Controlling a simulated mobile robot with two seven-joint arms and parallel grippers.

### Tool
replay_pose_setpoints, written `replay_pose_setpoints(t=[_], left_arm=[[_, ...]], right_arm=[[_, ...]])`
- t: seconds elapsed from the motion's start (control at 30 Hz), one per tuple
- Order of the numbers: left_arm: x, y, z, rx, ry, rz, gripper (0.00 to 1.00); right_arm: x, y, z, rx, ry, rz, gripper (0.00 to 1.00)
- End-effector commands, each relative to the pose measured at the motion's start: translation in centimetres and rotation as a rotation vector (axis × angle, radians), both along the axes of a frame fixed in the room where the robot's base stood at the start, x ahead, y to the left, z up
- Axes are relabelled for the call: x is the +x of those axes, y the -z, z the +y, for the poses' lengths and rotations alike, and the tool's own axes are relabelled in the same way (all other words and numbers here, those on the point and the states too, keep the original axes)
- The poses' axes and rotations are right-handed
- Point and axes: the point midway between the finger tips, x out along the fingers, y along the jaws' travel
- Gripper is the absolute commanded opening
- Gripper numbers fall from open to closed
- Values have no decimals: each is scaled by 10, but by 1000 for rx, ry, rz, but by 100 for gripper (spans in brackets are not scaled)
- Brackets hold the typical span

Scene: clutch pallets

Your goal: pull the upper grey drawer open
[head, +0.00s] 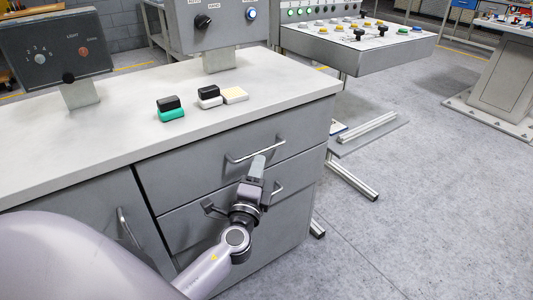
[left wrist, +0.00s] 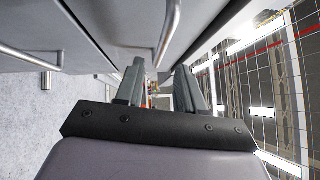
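The upper grey drawer (head: 205,170) is shut, flush in the cabinet under the worktop. Its silver bar handle (head: 255,150) runs across its front. My left gripper (head: 257,164) is in front of the drawer, its fingertips close to the handle's lower side. In the left wrist view the gripper's two fingers (left wrist: 160,80) are apart with nothing held. The handle (left wrist: 170,30) shows there beyond the fingertips, its near end lined up with the gap. I cannot tell whether it touches a finger. My right gripper is not in view.
A lower drawer with its own handle (head: 277,188) is behind my left wrist; that handle also shows in the left wrist view (left wrist: 28,57). A cabinet door (head: 85,215) is at left. Small blocks (head: 170,108) sit on the worktop (head: 120,130).

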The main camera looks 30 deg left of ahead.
Motion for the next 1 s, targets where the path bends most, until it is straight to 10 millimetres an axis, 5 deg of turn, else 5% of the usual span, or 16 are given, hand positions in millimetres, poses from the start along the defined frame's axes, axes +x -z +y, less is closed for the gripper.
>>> replay_pose_setpoints(t=[0.33,0.77,0.8,0.9,1.0], left_arm=[[43,-7,17,-1,0,-1,38],[52,-8,21,-2,0,0,38],[52,-8,21,-2,0,0,35],[52,-8,21,-2,0,0,2],[52,-8,21,-2,0,0,0]], right_arm=[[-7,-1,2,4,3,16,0],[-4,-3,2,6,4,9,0],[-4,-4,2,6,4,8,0],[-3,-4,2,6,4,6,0],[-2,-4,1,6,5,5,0]])
